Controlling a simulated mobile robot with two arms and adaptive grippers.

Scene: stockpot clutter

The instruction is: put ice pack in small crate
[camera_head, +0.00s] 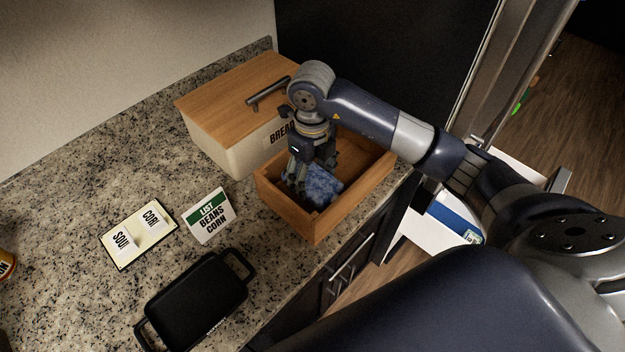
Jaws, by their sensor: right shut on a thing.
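The ice pack (322,186) is a mottled blue, soft-looking block. It is inside the outline of the small wooden crate (317,226), which stands open-topped on the counter near its edge. My right gripper (312,180) reaches down into the crate and is shut on the ice pack. The fingers hide part of the pack. I cannot tell whether the pack touches the crate floor. My left gripper is not in view.
A bread box (222,142) with a wooden lid stands directly behind the crate.

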